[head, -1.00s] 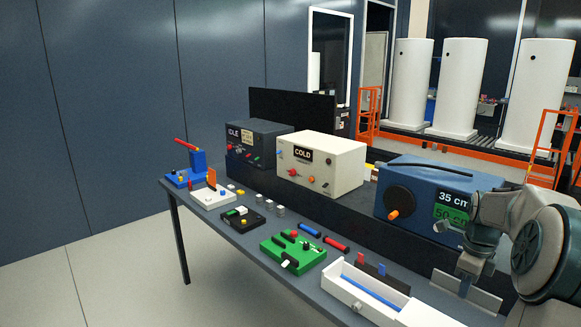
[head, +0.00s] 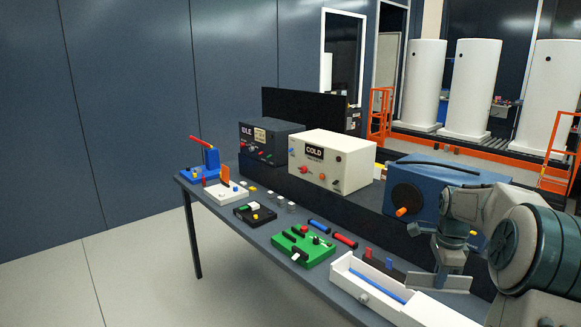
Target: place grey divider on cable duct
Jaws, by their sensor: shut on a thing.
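The grey divider (head: 455,283) is a flat grey plate at the lower right of the head view. My gripper (head: 441,273) comes down on it from above and is shut on it. The plate is just behind the right part of a long white open box (head: 340,277) with a blue strip (head: 376,284) inside. I cannot tell whether its lower edge touches anything. A long dark raised block (head: 357,224) runs along the back of the table under the device boxes. I cannot tell for sure which of these is the cable duct.
A dark strip with red and blue pieces (head: 389,263) stands left of the divider. A green block (head: 303,246), a blue bar (head: 318,226) and a red bar (head: 345,240) lie further left. The blue case (head: 405,196) is close behind my arm.

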